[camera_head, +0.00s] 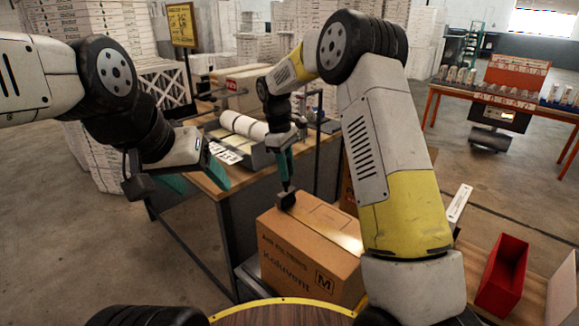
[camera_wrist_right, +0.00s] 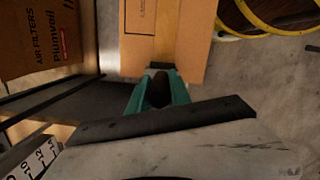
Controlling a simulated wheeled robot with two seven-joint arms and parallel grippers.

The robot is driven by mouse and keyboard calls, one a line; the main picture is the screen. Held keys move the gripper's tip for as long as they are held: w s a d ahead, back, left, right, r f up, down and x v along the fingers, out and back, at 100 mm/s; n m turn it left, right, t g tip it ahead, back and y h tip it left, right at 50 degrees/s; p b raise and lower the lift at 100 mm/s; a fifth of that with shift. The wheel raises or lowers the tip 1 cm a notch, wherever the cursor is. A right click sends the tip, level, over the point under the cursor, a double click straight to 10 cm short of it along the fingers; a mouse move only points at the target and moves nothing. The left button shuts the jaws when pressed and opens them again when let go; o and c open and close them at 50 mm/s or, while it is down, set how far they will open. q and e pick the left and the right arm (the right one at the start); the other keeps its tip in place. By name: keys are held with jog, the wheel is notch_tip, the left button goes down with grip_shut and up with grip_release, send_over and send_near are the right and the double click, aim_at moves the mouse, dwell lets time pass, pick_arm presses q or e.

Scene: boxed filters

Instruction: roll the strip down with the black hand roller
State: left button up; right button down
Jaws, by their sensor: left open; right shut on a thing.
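The brown cardboard box (camera_head: 300,262) marked "Kaluvent" stands in front of me. My right gripper (camera_head: 286,166) is above its top, shut on the black hand roller (camera_head: 287,199). The roller's dark head is at the box top's far left part; whether it presses on the surface I cannot tell. In the right wrist view the teal fingers close around the dark roller (camera_wrist_right: 159,90), with the box top (camera_wrist_right: 190,45) beyond. A paler, shiny band (camera_head: 345,240) runs along the box top and may be the strip. My left gripper (camera_head: 200,172) is open and empty, left of the box.
A workbench (camera_head: 205,185) with white rolls (camera_head: 243,125) stands behind the box. A red open bin (camera_head: 503,270) is at the right. Another "Air Filters" carton (camera_wrist_right: 40,40) shows in the right wrist view. Bare floor lies at the left.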

dwell(0.3)
jog(key=shift+r, duration=4)
